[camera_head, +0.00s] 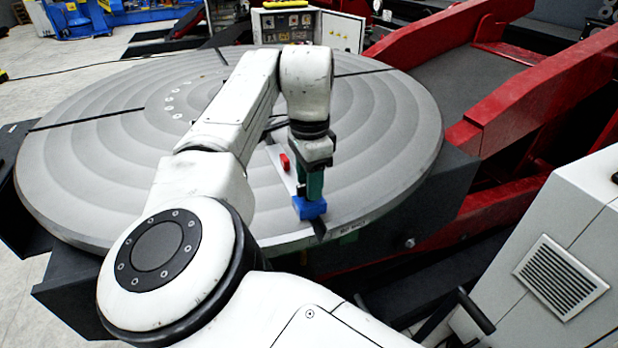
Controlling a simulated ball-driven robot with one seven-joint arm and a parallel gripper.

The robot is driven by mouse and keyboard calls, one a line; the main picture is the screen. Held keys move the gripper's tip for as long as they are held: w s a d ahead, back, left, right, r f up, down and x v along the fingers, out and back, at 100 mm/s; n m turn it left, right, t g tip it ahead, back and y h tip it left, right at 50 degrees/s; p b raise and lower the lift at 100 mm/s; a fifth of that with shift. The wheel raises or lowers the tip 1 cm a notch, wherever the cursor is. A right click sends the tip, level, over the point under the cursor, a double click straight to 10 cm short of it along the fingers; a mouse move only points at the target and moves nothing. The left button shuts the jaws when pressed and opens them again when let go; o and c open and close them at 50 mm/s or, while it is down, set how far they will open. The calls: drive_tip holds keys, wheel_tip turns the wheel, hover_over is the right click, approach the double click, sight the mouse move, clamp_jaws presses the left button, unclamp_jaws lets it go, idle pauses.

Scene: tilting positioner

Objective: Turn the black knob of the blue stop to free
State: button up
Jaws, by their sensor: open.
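The blue stop (309,209) is a small blue block near the front rim of the round grey table (110,190). A short black piece, which looks like its knob (319,229), sticks out on its near side by the rim. My gripper (311,192) points down right above the blue stop, its teal-green part close to the block's top. It is open. Whether it touches the stop cannot be told, and its fingertips are partly hidden. The knob's turned position is too small to read.
A red piece (285,162) sits on a light plate (282,174) just left of my gripper. Red steel beams (520,95) rise on the right. A grey-white cabinet (560,240) stands at the front right. The table's left side is clear.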

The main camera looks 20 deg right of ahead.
clamp_jaws()
idle(0.3)
